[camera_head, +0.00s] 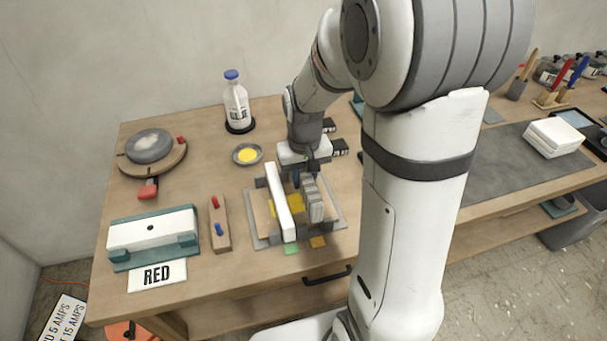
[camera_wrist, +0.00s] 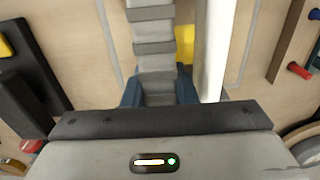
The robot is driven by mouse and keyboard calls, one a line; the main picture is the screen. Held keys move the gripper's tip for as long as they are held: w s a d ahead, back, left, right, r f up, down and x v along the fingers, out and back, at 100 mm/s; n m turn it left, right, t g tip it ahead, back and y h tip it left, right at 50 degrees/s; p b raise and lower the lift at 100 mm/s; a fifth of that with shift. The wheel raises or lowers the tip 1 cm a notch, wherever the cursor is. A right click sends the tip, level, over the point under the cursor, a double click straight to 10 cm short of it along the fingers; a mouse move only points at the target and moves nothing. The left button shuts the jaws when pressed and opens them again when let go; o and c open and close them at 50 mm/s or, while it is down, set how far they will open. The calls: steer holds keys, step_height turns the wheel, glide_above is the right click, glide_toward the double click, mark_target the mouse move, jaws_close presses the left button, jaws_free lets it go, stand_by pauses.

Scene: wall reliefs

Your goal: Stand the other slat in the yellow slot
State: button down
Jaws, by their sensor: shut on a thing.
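My gripper (camera_head: 306,170) points down over the wooden fixture and is shut on a grey, banded slat (camera_head: 315,203). In the wrist view its dark blue fingers (camera_wrist: 160,88) sit on both sides of the grey slat (camera_wrist: 153,35). A long white slat (camera_head: 278,200) stands on edge just left of the grey one in the head view; it shows on the right in the wrist view (camera_wrist: 216,45). Yellow (camera_head: 296,203) shows between the two slats, partly hidden by them; I cannot tell whether the grey slat's underside touches the fixture.
The fixture's grey base strip (camera_head: 262,243) has green (camera_head: 291,249) and orange (camera_head: 318,241) tabs in front. Left are a holder with red and blue pegs (camera_head: 220,228), a teal-and-white block (camera_head: 153,235) and a RED card (camera_head: 157,275). Behind stand a yellow-filled dish (camera_head: 247,155) and bottle (camera_head: 236,105).

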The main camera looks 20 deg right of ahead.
mark_target(312, 193)
steer(key=shift+f+b, duration=1.6)
steer(key=shift+f, duration=0.8)
steer(key=shift+f+b, duration=0.3)
steer(key=shift+f, duration=0.05)
steer(key=c, duration=1.1)
jaws_free()
step_height(312, 193, up, 8)
steer(key=shift+t, duration=0.6)
steer(key=s+r, duration=0.1)
steer(key=s, duration=0.1)
steer(key=s+r, duration=0.1)
steer(key=s, duration=0.1)
steer(key=s+r, duration=0.1)
steer(key=s, duration=0.1)
steer(key=shift+s+r, duration=0.25)
steer(key=shift+s, duration=0.15)
steer(key=shift+t, duration=0.7)
steer(key=s, duration=0.7)
steer(key=shift+s+a+r, duration=0.1)
steer(key=shift+s+r, duration=0.05)
steer(key=shift+r, duration=0.2)
